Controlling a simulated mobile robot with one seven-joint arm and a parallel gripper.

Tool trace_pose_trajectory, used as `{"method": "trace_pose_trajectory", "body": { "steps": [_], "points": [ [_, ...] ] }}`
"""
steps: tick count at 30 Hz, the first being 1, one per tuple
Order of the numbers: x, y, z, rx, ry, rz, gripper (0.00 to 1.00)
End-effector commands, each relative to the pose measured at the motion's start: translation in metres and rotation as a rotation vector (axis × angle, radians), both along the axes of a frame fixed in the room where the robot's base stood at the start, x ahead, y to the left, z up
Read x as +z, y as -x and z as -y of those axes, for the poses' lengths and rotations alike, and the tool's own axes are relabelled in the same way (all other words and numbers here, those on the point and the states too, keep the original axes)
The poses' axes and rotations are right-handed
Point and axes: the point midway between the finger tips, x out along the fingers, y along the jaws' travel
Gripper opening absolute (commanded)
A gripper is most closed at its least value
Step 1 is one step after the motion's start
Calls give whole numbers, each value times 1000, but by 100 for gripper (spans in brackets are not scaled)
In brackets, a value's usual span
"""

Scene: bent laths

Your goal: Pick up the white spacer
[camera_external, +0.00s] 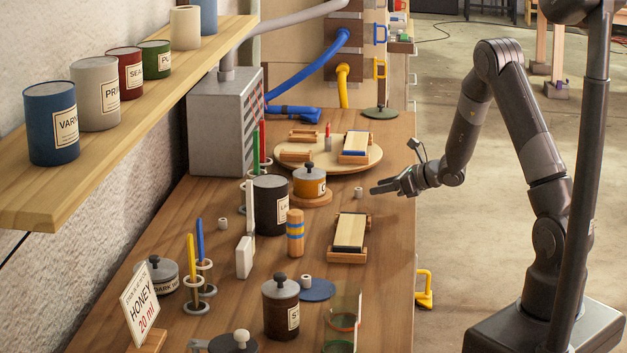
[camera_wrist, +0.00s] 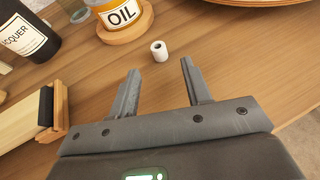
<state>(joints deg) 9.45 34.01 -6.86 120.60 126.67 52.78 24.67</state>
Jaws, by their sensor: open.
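A small white spacer (camera_external: 358,192), a short hollow cylinder, stands on the bench right of the oil jar. In the wrist view the white spacer (camera_wrist: 159,51) is upright with its dark hole on top, just beyond my fingertips and roughly centred between them. My gripper (camera_external: 376,189) is open and empty at the bench's right side, pointing left toward the spacer. The wrist view shows its two fingers (camera_wrist: 159,67) spread apart with bare wood between them. Two similar small pale cylinders show in the external view, one near the bench's middle left (camera_external: 222,223) and one by a blue disc (camera_external: 306,281).
The oil jar (camera_external: 309,183) on its wooden coaster and the dark lacquer bottle (camera_external: 270,205) stand left of the spacer. A wood-framed block (camera_external: 349,238) lies nearer the camera. A round wooden board (camera_external: 366,166) lies behind. Bare wood surrounds the spacer.

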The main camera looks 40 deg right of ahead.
Motion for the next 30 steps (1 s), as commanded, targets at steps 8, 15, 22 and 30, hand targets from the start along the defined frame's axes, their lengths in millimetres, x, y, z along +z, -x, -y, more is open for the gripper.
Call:
{"method": "trace_pose_trajectory", "body": {
  "steps": [8, 15, 22, 30],
  "points": [
    [-18, -29, -16, 3, 1, -2, 45],
    [-22, -41, -22, 2, 1, -1, 45],
    [-22, -41, -22, 2, 0, 0, 37],
    [-22, -40, -22, 3, 1, 0, 15]
  ]
}}
